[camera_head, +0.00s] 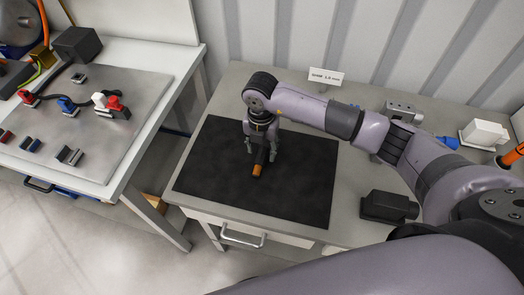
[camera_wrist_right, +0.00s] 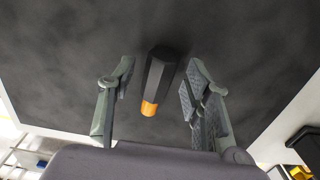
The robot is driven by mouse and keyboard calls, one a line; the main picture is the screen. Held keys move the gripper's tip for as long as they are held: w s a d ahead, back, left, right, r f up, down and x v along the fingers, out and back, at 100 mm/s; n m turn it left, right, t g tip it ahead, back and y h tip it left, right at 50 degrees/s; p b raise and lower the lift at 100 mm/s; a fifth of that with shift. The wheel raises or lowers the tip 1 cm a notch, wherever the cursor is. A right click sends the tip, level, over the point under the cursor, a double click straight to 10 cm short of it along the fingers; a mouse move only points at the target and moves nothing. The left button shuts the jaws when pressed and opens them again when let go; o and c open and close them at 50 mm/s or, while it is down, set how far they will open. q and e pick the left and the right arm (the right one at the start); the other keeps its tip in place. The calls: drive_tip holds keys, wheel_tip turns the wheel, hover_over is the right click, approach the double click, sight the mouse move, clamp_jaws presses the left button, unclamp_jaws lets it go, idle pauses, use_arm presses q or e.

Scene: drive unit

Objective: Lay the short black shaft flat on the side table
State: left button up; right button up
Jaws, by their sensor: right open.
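The short black shaft (camera_head: 262,159) has an orange end and lies on the black mat (camera_head: 215,185) of the grey side table (camera_head: 232,88). My right gripper (camera_head: 260,153) points down over it from above, with a finger on either side. In the right wrist view the shaft (camera_wrist_right: 160,72) lies between the open fingers (camera_wrist_right: 160,88) with a gap on both sides, its orange end toward the palm. The fingers do not touch it. My left gripper is not in view.
A label sign (camera_head: 326,77), a grey metal block (camera_head: 403,111), a white device (camera_head: 484,134) and a black block (camera_head: 389,206) stand around the mat. A workbench with a metal plate (camera_head: 95,130) and small parts is at left, across a gap. The mat around the shaft is clear.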

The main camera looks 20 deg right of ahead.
sight(261, 151)
wheel_tip(261, 151, up, 10)
drive_tip(key=b, duration=0.2)
drive_tip(key=shift+a+r, duration=0.1)
